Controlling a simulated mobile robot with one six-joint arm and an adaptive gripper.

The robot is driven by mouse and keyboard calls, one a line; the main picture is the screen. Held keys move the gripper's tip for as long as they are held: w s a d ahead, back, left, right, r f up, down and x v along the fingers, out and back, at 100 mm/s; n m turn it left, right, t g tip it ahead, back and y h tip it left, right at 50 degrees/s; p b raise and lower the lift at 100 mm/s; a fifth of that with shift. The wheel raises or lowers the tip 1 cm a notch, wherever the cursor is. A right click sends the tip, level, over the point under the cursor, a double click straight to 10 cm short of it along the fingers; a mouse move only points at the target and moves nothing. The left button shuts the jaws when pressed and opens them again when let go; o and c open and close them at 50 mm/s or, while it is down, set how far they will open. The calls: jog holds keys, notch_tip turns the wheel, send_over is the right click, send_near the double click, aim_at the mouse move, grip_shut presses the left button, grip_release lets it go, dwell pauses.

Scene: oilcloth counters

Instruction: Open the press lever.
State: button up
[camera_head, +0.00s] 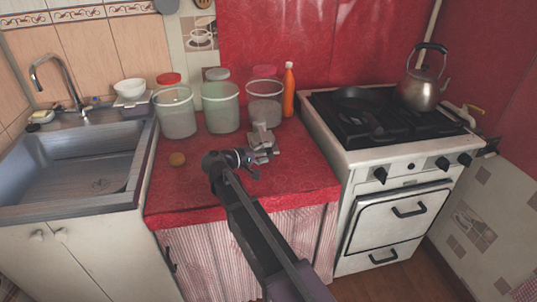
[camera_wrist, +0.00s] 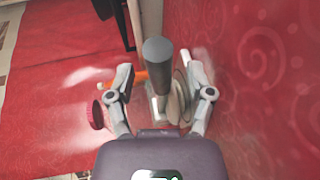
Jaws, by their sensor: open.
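The press (camera_head: 261,134) is a small grey-white device on the red counter, partly hidden behind my gripper (camera_head: 262,155). In the wrist view, its lever (camera_wrist: 158,53) appears as a dark grey cylindrical handle. It stands above a pale metal body (camera_wrist: 172,103). My gripper (camera_wrist: 160,76) is open, with one finger on each side of the handle and body. No clear contact shows between the fingers and the lever. The lower part of the press is hidden by my gripper.
Several jars, including a clear one (camera_head: 264,102), and an orange bottle (camera_head: 288,92) stand behind the press. A stove with a kettle (camera_head: 421,90) is to the right, a sink (camera_head: 75,165) to the left.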

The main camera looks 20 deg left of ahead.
jog(key=shift+x, duration=0.95)
jog(key=shift+a, duration=0.1)
grip_shut()
